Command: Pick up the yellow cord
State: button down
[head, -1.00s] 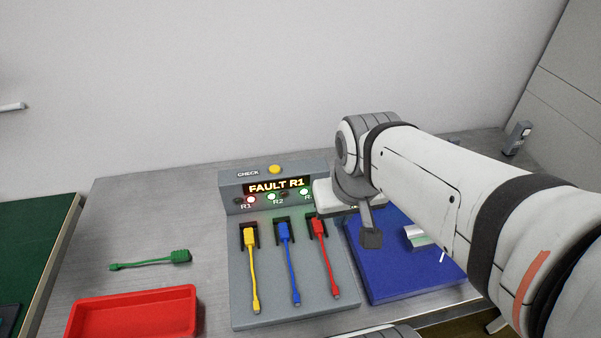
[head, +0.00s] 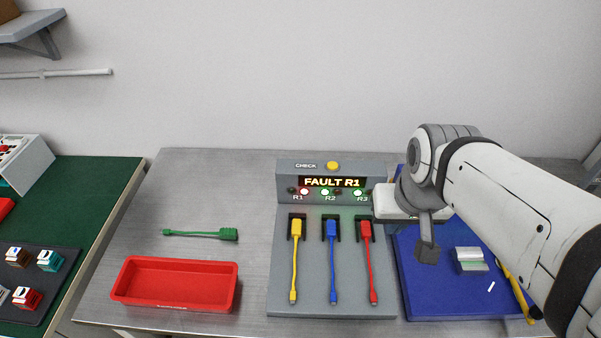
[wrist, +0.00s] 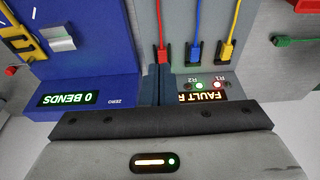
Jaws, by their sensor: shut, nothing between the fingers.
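The yellow cord (head: 294,262) lies on the grey keypad board (head: 315,298), its plug in the left slot below R1. It also shows at the top of the wrist view (wrist: 196,22). A blue cord (head: 332,262) and a red cord (head: 369,262) sit in the slots to its right. The display reads "FAULT R1", with a red light at R1 and green lights at R2 and R3. My gripper (head: 427,252) is shut and empty, above the left part of the blue mat, right of the red cord and apart from the yellow one.
A green cord (head: 208,233) lies loose on the metal table, behind a red tray (head: 175,304). A yellow button (head: 332,165) tops the panel. A green bench (head: 92,200) stands left.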

aim_at(297, 223)
jog(key=u, duration=0.05)
jog(key=k, duration=0.55)
jog(key=z, duration=2.05)
jog(key=k, duration=1.35)
jog(key=u, duration=0.9)
jog(key=i, duration=1)
jog(key=u, duration=0.05)
